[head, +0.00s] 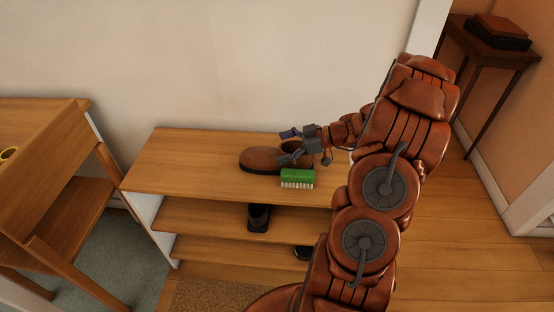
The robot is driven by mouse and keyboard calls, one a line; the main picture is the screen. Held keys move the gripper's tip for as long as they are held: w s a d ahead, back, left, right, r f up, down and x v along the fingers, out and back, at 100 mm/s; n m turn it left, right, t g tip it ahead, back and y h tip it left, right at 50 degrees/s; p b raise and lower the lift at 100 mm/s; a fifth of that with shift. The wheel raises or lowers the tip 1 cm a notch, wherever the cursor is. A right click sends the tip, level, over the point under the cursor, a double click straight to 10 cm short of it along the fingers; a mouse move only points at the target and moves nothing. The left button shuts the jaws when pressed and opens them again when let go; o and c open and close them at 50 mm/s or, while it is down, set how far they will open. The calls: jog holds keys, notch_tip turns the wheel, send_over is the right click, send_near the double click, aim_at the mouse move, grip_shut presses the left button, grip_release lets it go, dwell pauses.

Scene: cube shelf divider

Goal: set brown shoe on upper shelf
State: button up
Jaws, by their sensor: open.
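The brown shoe (262,160) lies on the top board of the wooden shelf unit (190,162), its toe pointing left and its heel end to the right. My gripper (285,146) is open at the shoe's opening, coming in from the right. One finger shows beyond the shoe's upper edge and the other lies over its near side. I cannot tell whether the fingers touch the shoe. Part of the shoe is hidden behind the gripper.
A green brush (297,176) with pale bristles lies just in front of the shoe. A dark shoe (259,217) stands on the board below, and another dark item (303,252) lower down is partly hidden by my arm. A wooden table (48,150) stands left. The top board's left part is clear.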

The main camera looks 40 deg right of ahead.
jog(key=c, duration=1.7)
